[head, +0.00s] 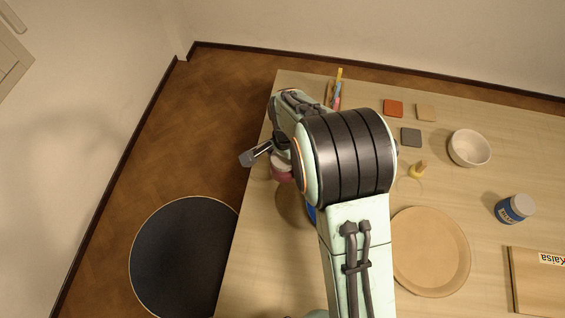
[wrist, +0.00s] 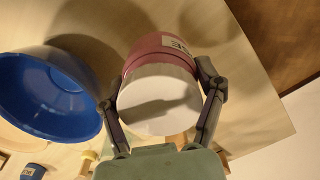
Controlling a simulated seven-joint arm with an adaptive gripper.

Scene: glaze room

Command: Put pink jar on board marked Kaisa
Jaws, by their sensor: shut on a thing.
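The pink jar (wrist: 152,51) with a white lid (wrist: 160,98) is between the fingers of my gripper (wrist: 162,105) in the wrist view, and the gripper is shut on it. Part of a label shows on its side. In the head view a bit of the pink jar (head: 281,173) shows beside my wrist near the table's left edge; my arm hides most of it. The board marked Kaisa (head: 538,285) lies at the lower right of the head view, cut off by the frame edge, far to the right of my gripper. The visible part of the board is bare.
A blue bowl (wrist: 50,92) stands close beside the jar in the wrist view. A round wooden plate (head: 430,252), a blue jar with a white lid (head: 511,210), a white bowl (head: 469,148), a yellow-topped thing (head: 418,170) and several tiles (head: 411,137) occupy the table's middle and right.

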